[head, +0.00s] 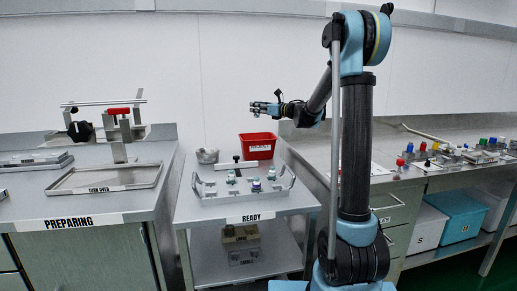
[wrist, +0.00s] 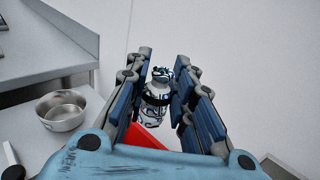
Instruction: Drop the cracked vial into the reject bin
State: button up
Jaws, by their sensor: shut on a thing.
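My gripper (head: 264,108) is raised in the head view, above the red reject bin (head: 258,146) on the "READY" table. In the wrist view, my gripper (wrist: 161,78) is shut on a small whitish vial (wrist: 157,98) with dark, jagged blue-black marks and a dark band. The vial sits between the finger pads. Part of the red bin (wrist: 142,137) shows beneath and beyond the vial, lower down; the rest is hidden by my gripper. In the head view the vial is too small to make out.
A metal cup (head: 207,155) stands left of the bin; it also shows in the wrist view (wrist: 62,110). A metal rack (head: 240,187) with several vials stands in front. The "PREPARING" bench (head: 85,208) is at left. A counter with several coloured-cap items is at right.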

dwell(0.3)
jog(key=shift+f, duration=3)
jog(key=o, duration=1)
jog(key=shift+c, duration=0.2)
jog(key=v, duration=1.2)
jog(key=shift+d, duration=0.1)
